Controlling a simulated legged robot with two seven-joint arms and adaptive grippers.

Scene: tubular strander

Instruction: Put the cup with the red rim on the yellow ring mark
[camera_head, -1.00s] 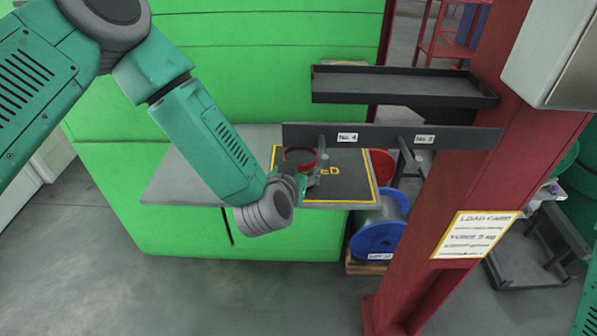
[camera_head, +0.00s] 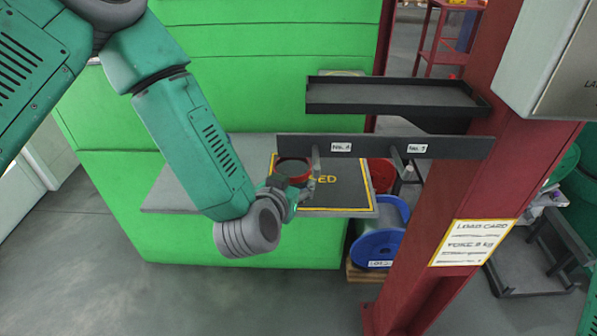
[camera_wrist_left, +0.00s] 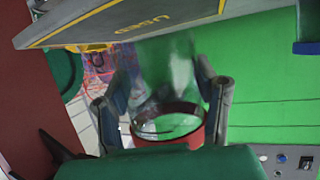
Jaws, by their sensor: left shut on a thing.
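The cup with the red rim (camera_head: 301,181) shows in the head view over the left part of the dark, yellow-bordered panel of the grey shelf. My left gripper (camera_head: 308,187) is shut on this cup, partly hidden by its own wrist. I cannot tell whether the cup touches the shelf. I do not make out a yellow ring mark. My right gripper is out of view.
The grey shelf (camera_head: 180,190) sits before a green cabinet (camera_head: 270,60). A black tray (camera_head: 390,97) is higher up. A red post (camera_head: 440,200) stands to the right.

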